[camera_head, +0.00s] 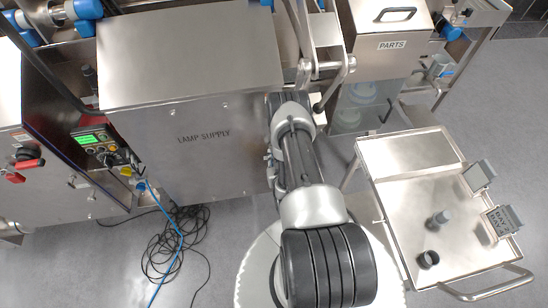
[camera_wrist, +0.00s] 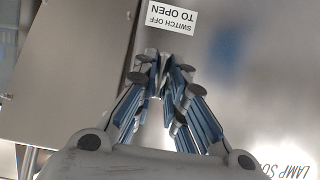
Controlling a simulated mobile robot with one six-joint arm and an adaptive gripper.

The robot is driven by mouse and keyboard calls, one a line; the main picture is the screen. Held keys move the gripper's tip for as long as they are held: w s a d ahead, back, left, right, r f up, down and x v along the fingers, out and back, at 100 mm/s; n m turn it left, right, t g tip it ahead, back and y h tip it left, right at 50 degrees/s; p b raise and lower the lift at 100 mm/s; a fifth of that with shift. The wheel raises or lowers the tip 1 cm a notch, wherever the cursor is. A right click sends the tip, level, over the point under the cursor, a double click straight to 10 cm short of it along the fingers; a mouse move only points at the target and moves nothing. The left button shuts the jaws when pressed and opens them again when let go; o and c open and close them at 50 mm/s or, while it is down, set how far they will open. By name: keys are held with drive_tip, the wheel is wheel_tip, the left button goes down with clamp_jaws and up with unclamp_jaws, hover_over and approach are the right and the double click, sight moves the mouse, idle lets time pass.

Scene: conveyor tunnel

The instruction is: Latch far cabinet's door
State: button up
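A grey steel cabinet marked LAMP SUPPLY (camera_head: 200,165) stands left of my arm in the head view. In the wrist view, an upside-down SWITCH OFF TO OPEN label (camera_wrist: 171,17) is on a steel surface just past my fingertips. Part of a LAMP SU... marking (camera_wrist: 288,171) shows at lower right. My gripper (camera_wrist: 166,75) has its fingers angled inward, with a narrow gap between the tips. I cannot tell whether they hold a latch part or touch the surface. In the head view the gripper is hidden behind the arm, and no latch is clearly visible.
A steel trolley (camera_head: 390,205) with several small items stands on the right. A PARTS bin (camera_head: 391,62) is at the upper right. Dark cables (camera_head: 177,243) and a blue hose lie on the floor at left. A control box (camera_head: 98,145) hangs left of the cabinet.

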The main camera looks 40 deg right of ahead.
drive_tip(key=o, duration=0.4)
drive_tip(key=shift+s, duration=0.1)
drive_tip(key=v, duration=0.7)
drive_tip(key=shift+s+a+r, duration=0.1)
drive_tip(key=shift+a, duration=0.05)
idle(0.4)
